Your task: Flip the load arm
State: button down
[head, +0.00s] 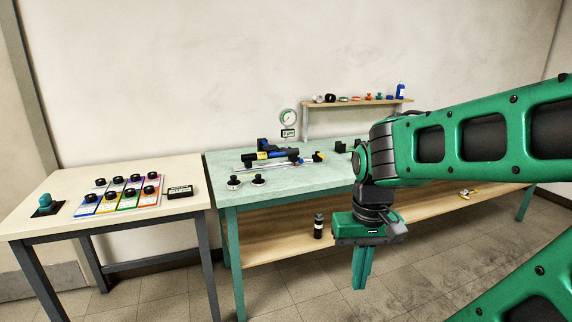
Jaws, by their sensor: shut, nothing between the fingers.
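My gripper (361,284) hangs in front of the green bench (240,190), with its green fingers pointing down and shut, nothing between them. On the bench stands a blue, black and yellow device (270,152), with a pale bar (262,164) in front of it. A small yellow-tipped part (318,157) is at its right end. I cannot tell which part is the load arm or how it is set. My gripper is apart from the device. My arm hides the right part of the bench top.
Two black knobs (258,180) stand at the bench's front left. A dial gauge (289,118) is at the wall, beside a shelf (350,105) of small parts. The left table (30,220) holds coloured cards with black pucks. A dark bottle (319,226) stands on the lower shelf.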

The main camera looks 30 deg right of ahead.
aim_at(266, 147)
jog(key=i, duration=1.5)
